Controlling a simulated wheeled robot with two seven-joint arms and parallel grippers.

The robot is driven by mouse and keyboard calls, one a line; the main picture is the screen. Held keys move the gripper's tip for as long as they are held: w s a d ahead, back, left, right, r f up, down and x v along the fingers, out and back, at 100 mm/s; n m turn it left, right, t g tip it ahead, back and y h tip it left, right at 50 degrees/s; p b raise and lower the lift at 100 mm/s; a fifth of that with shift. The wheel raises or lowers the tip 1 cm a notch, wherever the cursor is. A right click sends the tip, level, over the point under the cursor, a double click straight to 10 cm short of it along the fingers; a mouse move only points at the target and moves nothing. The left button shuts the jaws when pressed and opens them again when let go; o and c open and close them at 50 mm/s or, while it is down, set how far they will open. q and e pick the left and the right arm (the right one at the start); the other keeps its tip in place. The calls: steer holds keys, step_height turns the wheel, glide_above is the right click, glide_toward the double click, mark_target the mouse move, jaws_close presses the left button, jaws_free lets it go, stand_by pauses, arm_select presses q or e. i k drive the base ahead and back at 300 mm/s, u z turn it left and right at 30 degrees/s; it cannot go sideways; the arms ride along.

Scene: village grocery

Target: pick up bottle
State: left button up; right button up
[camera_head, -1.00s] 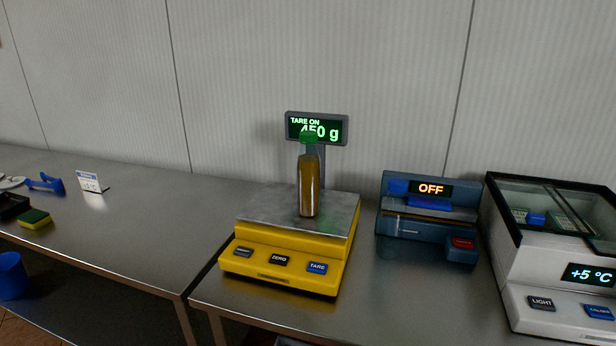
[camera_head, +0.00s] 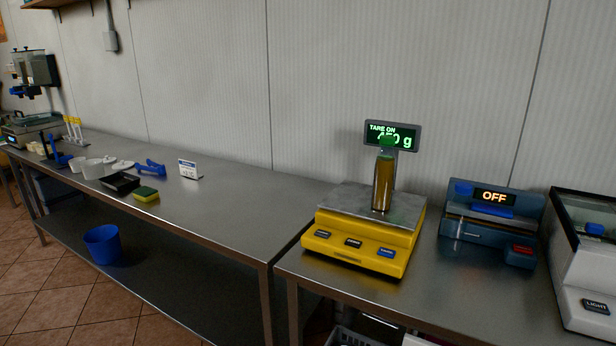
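An amber-brown bottle (camera_head: 383,184) with a green cap stands upright on the metal plate of a yellow scale (camera_head: 364,240). The scale's display (camera_head: 392,135) reads "TARE ON" and a weight of about 450 g, partly covered by the bottle's cap. Neither of my grippers shows in the head view.
A blue sealer-like device (camera_head: 493,213) reading "OFF" and a white glass-topped unit (camera_head: 590,270) stand right of the scale. On the left table are a sponge (camera_head: 146,194), a black tray (camera_head: 119,182) and a small sign (camera_head: 189,169). A blue bin (camera_head: 102,244) sits on the lower shelf.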

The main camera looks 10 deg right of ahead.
mark_target(385, 160)
steer(key=u, duration=1.45)
steer(key=i, duration=1.75)
steer(key=z, duration=1.8)
